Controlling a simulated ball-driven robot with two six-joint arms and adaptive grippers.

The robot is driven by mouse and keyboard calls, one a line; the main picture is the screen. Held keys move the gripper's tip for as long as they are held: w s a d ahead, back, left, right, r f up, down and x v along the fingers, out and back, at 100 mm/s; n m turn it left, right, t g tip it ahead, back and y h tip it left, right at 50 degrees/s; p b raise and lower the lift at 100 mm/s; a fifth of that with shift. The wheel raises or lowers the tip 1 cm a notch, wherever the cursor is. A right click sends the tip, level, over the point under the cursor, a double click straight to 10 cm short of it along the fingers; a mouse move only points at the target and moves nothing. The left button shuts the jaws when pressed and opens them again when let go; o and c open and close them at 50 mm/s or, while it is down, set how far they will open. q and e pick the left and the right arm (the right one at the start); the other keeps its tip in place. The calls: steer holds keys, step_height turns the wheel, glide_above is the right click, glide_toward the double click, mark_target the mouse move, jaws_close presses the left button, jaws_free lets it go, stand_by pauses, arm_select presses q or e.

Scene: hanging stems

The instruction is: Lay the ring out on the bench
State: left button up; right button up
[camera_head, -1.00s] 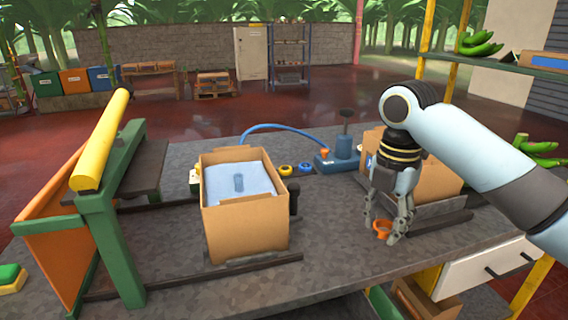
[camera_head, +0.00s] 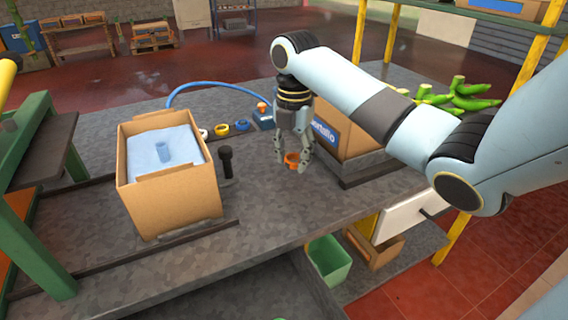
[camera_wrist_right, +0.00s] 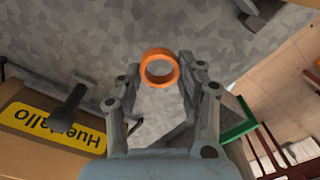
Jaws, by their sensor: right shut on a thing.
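My right gripper (camera_head: 292,158) points down over the bench (camera_head: 275,205) and is shut on an orange ring (camera_head: 293,164). In the right wrist view the orange ring (camera_wrist_right: 150,55) sits at the fingertips of the gripper (camera_wrist_right: 160,78), its hole facing the camera, with grey bench surface behind it. I cannot tell whether the ring touches the bench. Behind, a yellow ring (camera_head: 222,131), a blue ring (camera_head: 242,126) and a white ring (camera_head: 204,135) lie in a row on the bench. My left gripper is not in view.
An open carton with blue lining (camera_head: 180,200) stands left. A black upright (camera_head: 226,163) is between it and my right gripper. A carton with a blue label (camera_head: 350,135) stands close on the right. A blue hose (camera_head: 205,84) curves behind. Bare bench lies in front.

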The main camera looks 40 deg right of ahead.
mark_target(287, 180)
steer(key=shift+w+a+f, duration=0.1)
steer(key=shift+w+f, duration=0.4)
steer(key=shift+w, duration=0.25)
steer(key=shift+f, duration=2)
steer(key=shift+f, duration=0.15)
steer(key=o, duration=0.8)
steer(key=shift+c, duration=0.2)
step_height(287, 180, up, 12)
steer(key=shift+r, duration=0.2)
